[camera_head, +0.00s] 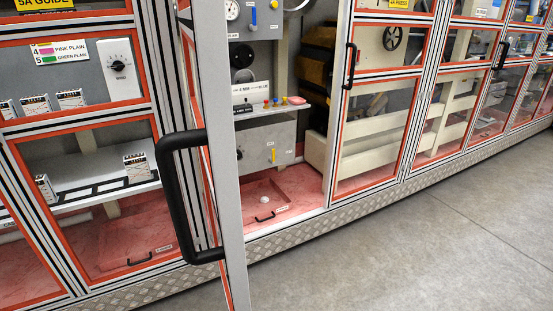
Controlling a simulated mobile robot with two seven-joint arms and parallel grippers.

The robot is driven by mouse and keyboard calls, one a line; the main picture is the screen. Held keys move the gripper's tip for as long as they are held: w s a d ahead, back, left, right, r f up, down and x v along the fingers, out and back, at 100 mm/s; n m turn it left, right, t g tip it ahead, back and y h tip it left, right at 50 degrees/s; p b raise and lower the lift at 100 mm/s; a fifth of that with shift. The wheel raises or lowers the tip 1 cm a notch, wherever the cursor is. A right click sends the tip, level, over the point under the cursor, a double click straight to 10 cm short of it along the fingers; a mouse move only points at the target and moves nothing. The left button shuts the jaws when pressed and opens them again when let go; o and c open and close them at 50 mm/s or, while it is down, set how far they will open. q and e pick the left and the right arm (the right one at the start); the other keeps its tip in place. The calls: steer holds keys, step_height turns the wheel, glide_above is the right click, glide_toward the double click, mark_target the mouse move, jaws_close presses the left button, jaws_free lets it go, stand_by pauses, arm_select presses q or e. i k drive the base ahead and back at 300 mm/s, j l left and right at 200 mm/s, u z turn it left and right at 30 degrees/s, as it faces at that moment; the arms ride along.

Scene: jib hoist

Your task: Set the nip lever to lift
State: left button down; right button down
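Neither of my grippers is in view. No readable label names the nip lever. Inside the open bay, a small blue lever (253,17) stands upright on the upper grey panel, beside a round gauge (232,10). A small yellow lever (272,155) stands near upright on the lower grey panel (255,160), next to a dark knob (240,154). The small labels by both are too small to read, so I cannot tell which is the nip lever or its setting.
A framed door (222,120) with a black handle (168,195) stands open, close in front, edge towards me. A shelf (268,108) with small coloured pegs crosses the bay. Closed glazed doors (375,120) line the right. Grey floor (400,250) is clear at lower right.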

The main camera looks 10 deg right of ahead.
mark_target(272, 160)
steer(key=k+l, duration=0.1)
steer(key=l, duration=0.35)
steer(key=k+l, duration=0.1)
steer(key=l, duration=0.3)
steer(key=l+z, duration=0.15)
steer(key=l, duration=0.75)
steer(key=i+l+z, duration=0.15)
steer(key=i+l, duration=0.5)
steer(key=l, duration=0.15)
steer(key=i+j+z, duration=0.1)
steer(key=i, duration=0.4)
steer(key=i+j+z, duration=0.1)
steer(key=i, duration=0.4)
steer(key=i+j, duration=0.2)
steer(key=j, duration=0.15)
steer(key=i+j, duration=0.2)
steer(key=j, duration=0.2)
